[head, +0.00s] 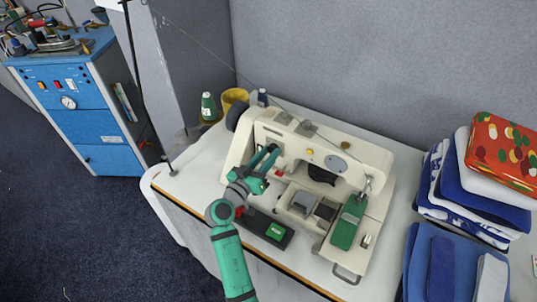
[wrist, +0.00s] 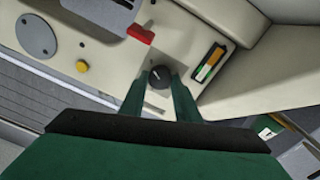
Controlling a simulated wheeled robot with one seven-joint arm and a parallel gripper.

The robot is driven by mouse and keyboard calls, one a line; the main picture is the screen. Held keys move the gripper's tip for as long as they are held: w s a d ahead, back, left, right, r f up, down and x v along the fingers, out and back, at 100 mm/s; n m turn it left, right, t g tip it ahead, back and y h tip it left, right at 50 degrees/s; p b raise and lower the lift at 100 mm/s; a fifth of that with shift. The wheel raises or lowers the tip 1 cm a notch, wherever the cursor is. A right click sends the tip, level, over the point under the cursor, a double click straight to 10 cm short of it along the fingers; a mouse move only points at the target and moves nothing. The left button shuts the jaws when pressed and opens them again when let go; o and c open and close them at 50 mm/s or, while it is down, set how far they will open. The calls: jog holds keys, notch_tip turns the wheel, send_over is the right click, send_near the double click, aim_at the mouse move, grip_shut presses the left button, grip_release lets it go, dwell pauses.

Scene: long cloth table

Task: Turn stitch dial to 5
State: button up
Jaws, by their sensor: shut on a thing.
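The cream sewing machine (head: 330,138) stands on the table. Its stitch dial (wrist: 159,77) is a small black knob with a light mark, seen in the wrist view on the cream body. My gripper (head: 270,152) is at the left part of the machine's front face. In the wrist view its two green fingers stand on either side of the dial, shut on it. I cannot read any numbers around the dial. In the head view the fingers hide the dial.
A red lever (wrist: 140,34) and a yellow button (wrist: 82,66) sit near the dial. Folded blue cloths (head: 440,262) lie at right.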

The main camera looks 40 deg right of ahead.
jog(key=shift+w, duration=0.1)
jog(key=o, duration=1)
jog(key=shift+o, duration=0.2)
jog(key=v, duration=1.1)
jog(key=shift+w, duration=0.1)
